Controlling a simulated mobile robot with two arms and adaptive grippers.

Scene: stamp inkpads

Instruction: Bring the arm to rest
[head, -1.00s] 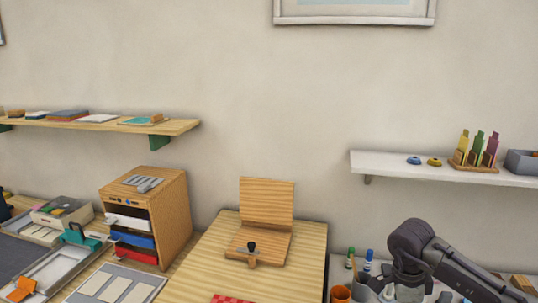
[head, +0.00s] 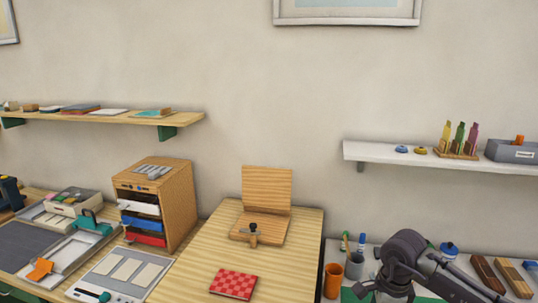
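My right arm (head: 408,248) comes in from the lower right corner in the head view. Its dark wrist joint is over the right worktop, in front of the cups and bottles. The end of this arm runs into the bottom edge, so the fingertips are hidden and I cannot see whether they hold anything. My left arm and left gripper are not in the picture.
A wooden stand (head: 266,188) and a red checked pad (head: 233,284) are on the wooden table (head: 200,270). An orange cup (head: 333,280) is left of my wrist. A drawer box (head: 180,205) stands at left. Shelves (head: 440,160) line the wall.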

